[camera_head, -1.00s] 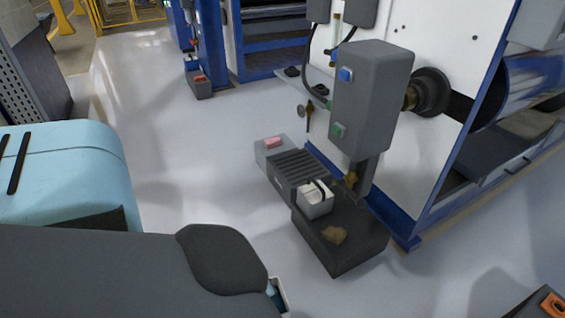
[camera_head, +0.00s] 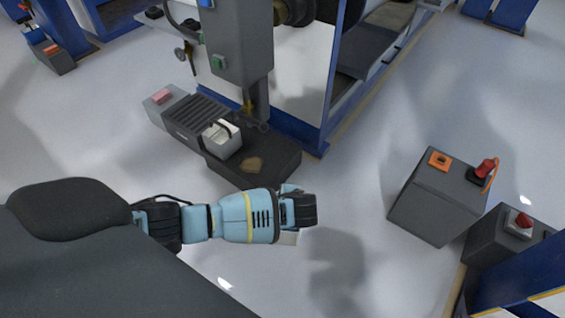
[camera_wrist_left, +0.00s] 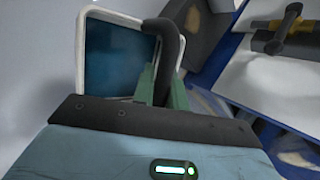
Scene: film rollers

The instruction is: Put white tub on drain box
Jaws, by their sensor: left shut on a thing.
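My left gripper (camera_wrist_left: 162,88) has green fingers. The tub has a white rim and a dark blue inside. In the head view my left gripper (camera_head: 300,208) reaches out over the floor, and a pale piece of the tub (camera_head: 288,238) shows beneath it. A grey box with a ribbed, grate-like top (camera_head: 190,118), which looks like the drain box, stands by the machine, apart from the gripper. My right gripper is not in view.
A white container with a black handle (camera_head: 222,140) stands beside the ribbed top. A dark low box (camera_head: 275,160) carries a tan lump. Grey boxes with orange and red items (camera_head: 430,205) stand at right. The floor between is clear.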

